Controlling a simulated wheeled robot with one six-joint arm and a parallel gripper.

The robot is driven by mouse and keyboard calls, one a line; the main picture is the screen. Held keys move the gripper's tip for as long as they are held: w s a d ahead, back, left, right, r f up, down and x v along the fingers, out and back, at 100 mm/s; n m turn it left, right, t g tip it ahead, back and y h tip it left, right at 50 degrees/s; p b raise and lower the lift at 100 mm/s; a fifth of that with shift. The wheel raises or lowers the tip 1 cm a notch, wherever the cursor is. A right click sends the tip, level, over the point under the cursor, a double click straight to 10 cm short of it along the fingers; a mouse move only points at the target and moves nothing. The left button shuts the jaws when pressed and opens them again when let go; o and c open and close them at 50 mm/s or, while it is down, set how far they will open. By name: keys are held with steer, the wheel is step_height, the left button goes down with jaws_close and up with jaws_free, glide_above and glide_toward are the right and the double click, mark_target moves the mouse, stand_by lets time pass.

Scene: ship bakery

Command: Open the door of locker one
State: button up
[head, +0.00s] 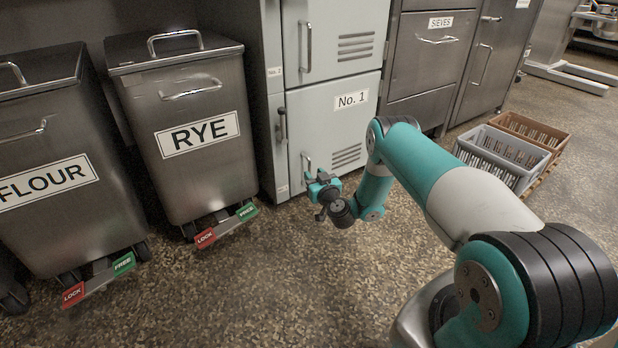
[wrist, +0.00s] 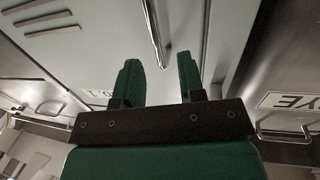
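Locker one is the lower pale grey-green door (head: 325,125), marked "No. 1" (head: 351,100) and shut. Its upright metal bar handle (head: 306,161) is low on the door's left side, partly hidden by my gripper in the head view. My gripper (head: 314,185) is in front of the handle, close to the door. In the wrist view, my gripper's (wrist: 159,66) two green fingers are apart with nothing held. The handle's end (wrist: 153,32) shows between the fingertips; I cannot tell whether they reach around it. The label is upside down there, partly behind a finger.
A lever with a dark grip (head: 282,123) is on the strip left of the door. The RYE bin (head: 190,105) stands close left, its lock pedal (head: 226,226) jutting out. Crates (head: 500,158) stand right. The floor (head: 270,290) in front is clear.

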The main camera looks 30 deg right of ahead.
mark_target(309, 167)
steer(key=w, duration=0.1)
steer(key=w+b, duration=0.2)
steer(key=w, duration=0.1)
steer(key=shift+d, duration=0.3)
steer(key=shift+w+d+r, duration=0.15)
steer(key=shift+w+d, duration=0.05)
steer(key=shift+w, duration=0.2)
jaws_close()
